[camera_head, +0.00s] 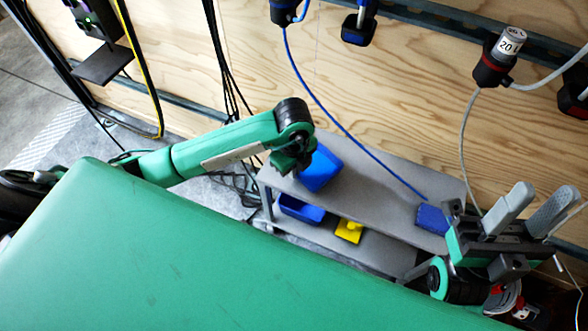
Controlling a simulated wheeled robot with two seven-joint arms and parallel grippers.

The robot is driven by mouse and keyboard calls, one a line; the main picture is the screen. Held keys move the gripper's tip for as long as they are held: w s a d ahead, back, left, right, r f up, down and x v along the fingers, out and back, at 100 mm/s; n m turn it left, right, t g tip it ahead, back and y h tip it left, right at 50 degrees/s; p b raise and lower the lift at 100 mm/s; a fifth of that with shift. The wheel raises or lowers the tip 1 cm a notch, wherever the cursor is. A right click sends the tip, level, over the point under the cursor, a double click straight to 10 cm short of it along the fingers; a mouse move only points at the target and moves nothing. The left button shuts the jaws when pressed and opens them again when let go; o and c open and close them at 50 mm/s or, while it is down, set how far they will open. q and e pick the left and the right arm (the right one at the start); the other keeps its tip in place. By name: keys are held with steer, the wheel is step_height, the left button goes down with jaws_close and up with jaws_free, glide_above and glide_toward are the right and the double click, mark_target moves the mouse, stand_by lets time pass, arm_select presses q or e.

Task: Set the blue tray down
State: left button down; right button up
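The blue tray (319,169) is at the end of my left arm, over the left part of the grey cart's top shelf (372,178). It looks tilted. My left gripper (298,164) is against the tray's left side and appears shut on it, with its fingertips mostly hidden behind the wrist. I cannot tell whether the tray touches the shelf. My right gripper (532,210) is at the right, beyond the cart's right end. Its two grey fingers are apart with nothing between them.
A blue block-like item (432,219) lies on the top shelf's right end. A blue bin (301,209) and a yellow item (349,231) are on the lower shelf. The top shelf's middle is clear. A blue cable (335,118) crosses over the cart before the wooden wall (390,95).

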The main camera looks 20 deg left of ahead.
arm_select(q)
steer(key=shift+f, duration=0.1)
steer(key=c, duration=2.1)
jaws_free()
steer(key=o, duration=0.4)
